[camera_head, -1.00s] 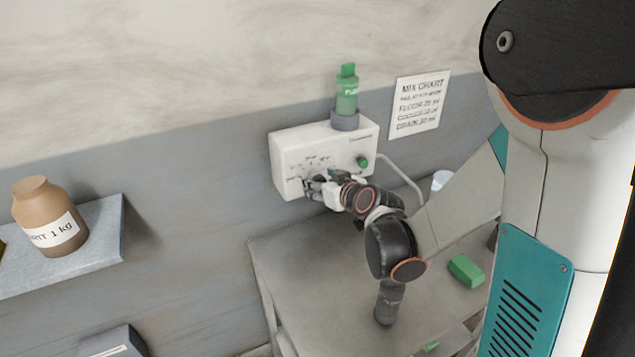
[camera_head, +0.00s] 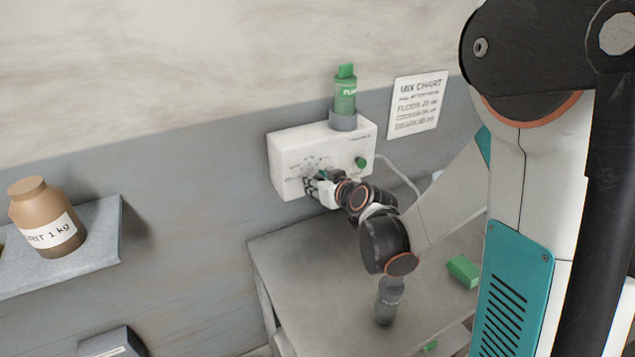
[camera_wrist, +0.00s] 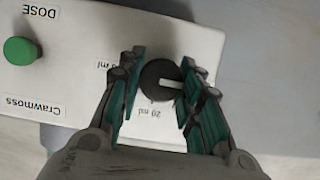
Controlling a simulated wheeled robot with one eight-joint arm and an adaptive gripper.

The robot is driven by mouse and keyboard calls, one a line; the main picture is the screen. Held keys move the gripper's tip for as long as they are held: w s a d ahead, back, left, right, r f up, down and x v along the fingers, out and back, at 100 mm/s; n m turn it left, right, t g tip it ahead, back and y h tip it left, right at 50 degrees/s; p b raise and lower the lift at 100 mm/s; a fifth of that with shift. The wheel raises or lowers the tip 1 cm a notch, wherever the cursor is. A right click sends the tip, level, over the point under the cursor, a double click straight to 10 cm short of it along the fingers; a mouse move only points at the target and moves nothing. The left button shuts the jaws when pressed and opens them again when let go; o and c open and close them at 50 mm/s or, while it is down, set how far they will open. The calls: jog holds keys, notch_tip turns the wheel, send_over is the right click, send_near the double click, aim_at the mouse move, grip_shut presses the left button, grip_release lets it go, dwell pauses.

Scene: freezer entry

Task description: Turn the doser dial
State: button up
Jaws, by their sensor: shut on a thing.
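The doser (camera_head: 285,165) is a white box on the wall, with a green bottle (camera_head: 345,95) standing upright on top. Its dial (camera_wrist: 156,74) is a round black knob with a white pointer bar, seen in the wrist view. The pointer lies roughly sideways, toward the right finger. A "20 ml" mark is printed near it. My gripper (camera_wrist: 163,62) has its teal-padded fingers on either side of the dial, shut on it. In the head view my gripper (camera_head: 316,186) is at the doser's lower front and hides the dial.
A green button (camera_wrist: 20,51) sits on the doser's face beside the dial. A mix chart (camera_head: 418,104) hangs to its right. Below is a grey table (camera_head: 300,255) with a green block (camera_head: 464,270) and a grey bottle (camera_head: 388,300). A brown jar (camera_head: 45,215) stands on a left shelf (camera_head: 105,225).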

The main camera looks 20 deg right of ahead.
jog(key=shift+m, duration=0.3)
jog(key=m+y+b, duration=0.2)
jog(key=b, duration=0.1)
jog(key=shift+d+f+m, duration=0.15)
jog(key=shift+m, duration=0.25)
jog(key=shift+m+y+b, duration=1.05)
jog(key=shift+m+y, duration=0.05)
jog(key=shift+m, duration=0.1)
jog(key=o, duration=1.1)
